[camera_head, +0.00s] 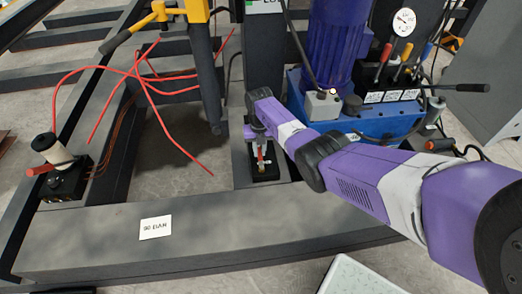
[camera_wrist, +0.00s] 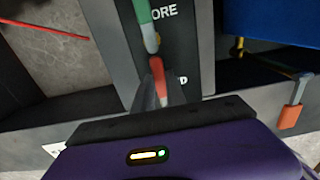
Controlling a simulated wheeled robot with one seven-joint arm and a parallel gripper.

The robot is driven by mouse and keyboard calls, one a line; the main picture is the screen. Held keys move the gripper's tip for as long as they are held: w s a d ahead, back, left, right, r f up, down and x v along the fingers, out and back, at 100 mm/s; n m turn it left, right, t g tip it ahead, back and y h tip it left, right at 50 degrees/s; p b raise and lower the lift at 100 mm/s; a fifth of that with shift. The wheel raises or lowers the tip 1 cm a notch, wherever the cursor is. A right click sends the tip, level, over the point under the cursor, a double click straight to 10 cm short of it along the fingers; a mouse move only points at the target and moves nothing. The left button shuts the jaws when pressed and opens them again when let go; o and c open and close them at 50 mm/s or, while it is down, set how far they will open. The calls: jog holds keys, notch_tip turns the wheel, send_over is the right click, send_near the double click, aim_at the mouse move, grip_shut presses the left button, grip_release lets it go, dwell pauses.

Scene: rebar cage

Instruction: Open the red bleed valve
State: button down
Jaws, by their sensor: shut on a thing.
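A small red valve handle (camera_head: 261,156) stands on a black block (camera_head: 263,174) on the grey frame, below my arm in the head view. In the wrist view the red handle (camera_wrist: 158,76) lies between my fingertips. My gripper (camera_head: 258,136) points down at it and is shut on it; the wrist view shows the two dark fingers (camera_wrist: 160,92) on either side. A green handle (camera_wrist: 144,18) lies just beyond the red one, in line with it, near white lettering partly hidden by the handles.
Another black block (camera_head: 66,184) with a red-orange handle sits at left.

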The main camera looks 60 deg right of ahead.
aim_at(259, 154)
dwell(0.4)
jog(key=c, duration=1.4)
grip_release()
jog(key=shift+o, duration=0.2)
notch_tip(259, 154, up, 8)
jog(key=p, duration=0.3)
jog(key=shift+p, duration=0.4)
jog(key=shift+f, duration=0.15)
